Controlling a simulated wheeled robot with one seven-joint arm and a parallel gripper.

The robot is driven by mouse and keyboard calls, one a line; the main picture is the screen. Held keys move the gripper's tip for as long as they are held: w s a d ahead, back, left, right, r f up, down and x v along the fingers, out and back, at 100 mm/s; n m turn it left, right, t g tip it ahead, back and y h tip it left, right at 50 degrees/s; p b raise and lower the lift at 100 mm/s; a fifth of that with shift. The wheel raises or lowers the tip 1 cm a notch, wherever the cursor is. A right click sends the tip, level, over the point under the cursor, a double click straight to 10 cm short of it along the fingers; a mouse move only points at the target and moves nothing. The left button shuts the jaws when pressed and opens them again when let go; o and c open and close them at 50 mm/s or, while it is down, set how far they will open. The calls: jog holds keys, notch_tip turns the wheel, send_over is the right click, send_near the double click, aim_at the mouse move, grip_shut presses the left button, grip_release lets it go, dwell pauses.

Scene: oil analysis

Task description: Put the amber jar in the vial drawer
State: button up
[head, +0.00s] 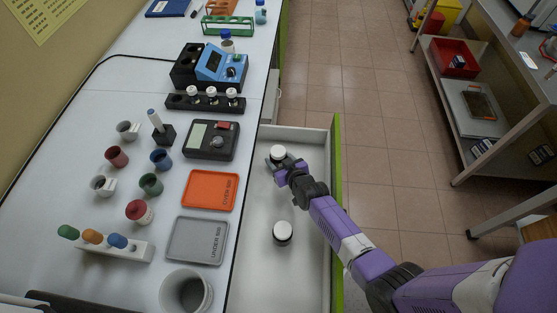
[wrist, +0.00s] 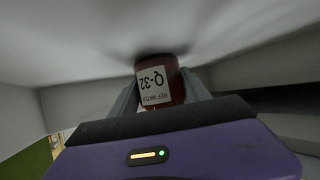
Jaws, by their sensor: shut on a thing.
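The amber jar (wrist: 177,84) shows in the wrist view as a brown jar with a white label reading Q-32, between my gripper's fingers (wrist: 160,95). In the head view its white cap (head: 278,153) shows at my gripper (head: 285,165), inside the open drawer (head: 262,195). My gripper is shut on the jar. The jar looks upright and close to the drawer floor; I cannot tell whether it touches it. A second white-capped jar (head: 283,232) stands nearer in the same drawer, apart from my gripper.
The drawer's green front (head: 337,200) is at its right. The bench on the left holds an orange tray (head: 210,190), a grey tray (head: 198,240), a black scale (head: 211,140), a vial rack (head: 205,104) and several cups. Bare drawer floor lies between the two jars.

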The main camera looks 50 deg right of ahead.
jog(key=shift+f, duration=0.1)
jog(key=shift+f, duration=0.1)
jog(key=o, duration=1.6)
jog(key=shift+s+r+p, duration=0.25)
jog(key=shift+r+p, duration=0.1)
jog(key=shift+r, duration=0.1)
jog(key=p+v, duration=0.2)
jog(key=v, duration=0.9)
jog(key=shift+s+a+f+p, duration=0.1)
jog(key=shift+s+a+p, duration=0.1)
jog(key=shift+p, duration=0.1)
jog(key=shift+d, duration=0.1)
